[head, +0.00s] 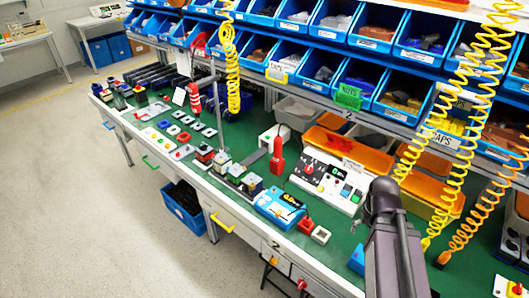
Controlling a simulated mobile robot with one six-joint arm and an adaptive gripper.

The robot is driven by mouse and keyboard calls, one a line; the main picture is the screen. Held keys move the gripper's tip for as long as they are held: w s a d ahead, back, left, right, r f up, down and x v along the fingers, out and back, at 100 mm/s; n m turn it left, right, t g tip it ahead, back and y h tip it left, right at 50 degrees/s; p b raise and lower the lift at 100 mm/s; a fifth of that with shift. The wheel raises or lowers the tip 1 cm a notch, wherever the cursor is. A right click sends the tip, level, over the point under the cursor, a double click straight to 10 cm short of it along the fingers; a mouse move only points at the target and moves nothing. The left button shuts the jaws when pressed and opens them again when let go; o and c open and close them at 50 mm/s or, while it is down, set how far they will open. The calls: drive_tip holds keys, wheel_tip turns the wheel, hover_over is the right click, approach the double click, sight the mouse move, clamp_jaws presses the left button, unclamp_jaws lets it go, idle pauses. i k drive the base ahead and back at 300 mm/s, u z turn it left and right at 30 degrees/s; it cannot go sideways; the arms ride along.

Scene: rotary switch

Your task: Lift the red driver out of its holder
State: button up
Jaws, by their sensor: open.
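Two red tool-like items show in the head view. One slim red tool (277,158) stands upright over the green bench mat, left of the white control box, with a thin dark tip or cord above it. Another red handle (194,98) is upright further back by a metal post, next to a white tag. I cannot tell which is the red driver, and no holder is clear around either. My dark arm comes in at the lower right, well to the right of both. My gripper is not visible.
A white control box (327,182) with knobs and buttons and a blue box (279,207) stand on the green mat (300,252). Small switch parts fill the bench's left. Yellow coiled cords (470,110) hang at the right. Blue bins (427,40) line the back.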

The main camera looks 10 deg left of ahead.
sight(277, 156)
drive_tip(key=z, duration=1.05)
drive_tip(key=k, duration=0.15)
drive_tip(key=u, duration=3.65)
drive_tip(key=i, duration=1.35)
